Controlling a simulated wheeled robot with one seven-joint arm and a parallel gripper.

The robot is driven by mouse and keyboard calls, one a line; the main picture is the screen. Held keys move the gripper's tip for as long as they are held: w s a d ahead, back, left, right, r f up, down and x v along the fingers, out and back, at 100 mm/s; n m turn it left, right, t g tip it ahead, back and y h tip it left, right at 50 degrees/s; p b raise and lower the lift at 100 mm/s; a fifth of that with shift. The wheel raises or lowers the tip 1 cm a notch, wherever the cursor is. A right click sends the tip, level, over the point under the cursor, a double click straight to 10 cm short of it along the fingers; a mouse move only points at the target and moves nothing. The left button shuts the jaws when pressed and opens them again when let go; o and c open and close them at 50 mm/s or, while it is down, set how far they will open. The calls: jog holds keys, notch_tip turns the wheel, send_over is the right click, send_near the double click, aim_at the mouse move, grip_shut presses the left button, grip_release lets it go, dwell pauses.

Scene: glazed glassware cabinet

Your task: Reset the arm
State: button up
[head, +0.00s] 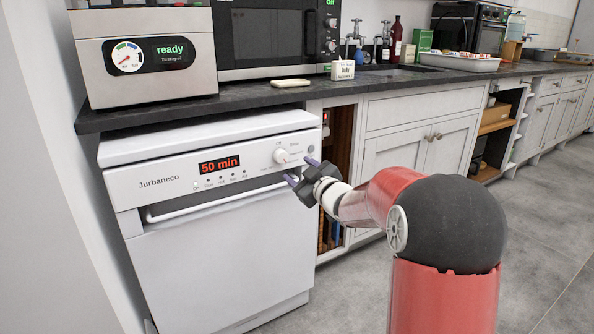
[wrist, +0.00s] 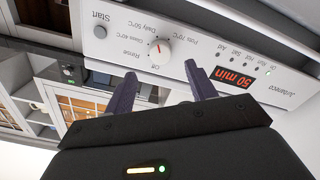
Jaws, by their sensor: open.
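My gripper (head: 300,171) is open, with nothing between its two dark purple fingers. It hangs in front of the white dishwasher (head: 215,265), near the right end of its control panel. My red and black arm reaches in from the lower right. In the wrist view, my gripper (wrist: 161,70) points at the panel, which appears upside down. The dial (wrist: 159,51) lies beyond and between the fingertips, apparently apart from them. The red display (wrist: 233,77) reads 50 min. The dishwasher door looks shut.
A dark worktop (head: 270,95) runs above the dishwasher, carrying a steel appliance (head: 150,55) reading "ready", a microwave (head: 268,35), a small sign (head: 343,70) and a white tray (head: 460,62). Grey cabinets (head: 400,150) stand to the right. The grey floor (head: 540,230) at right looks clear.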

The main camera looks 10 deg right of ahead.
jog(key=s+d+r+m+g+h, duration=0.15)
jog(key=s+m+g+h, duration=0.4)
jog(key=s, duration=0.95)
jog(key=s+a+f+m+g, duration=0.1)
jog(key=s+f+g, duration=0.1)
jog(key=s, duration=0.7)
jog(key=s+a+f+m+g, duration=0.1)
jog(key=s+f, duration=0.3)
jog(key=s, duration=0.4)
jog(key=s+a+f+m+g, duration=0.2)
jog(key=s+g, duration=0.1)
jog(key=s, duration=0.6)
jog(key=shift+s+a+f, duration=0.15)
jog(key=shift+s+f, duration=0.15)
jog(key=shift+f, duration=0.1)
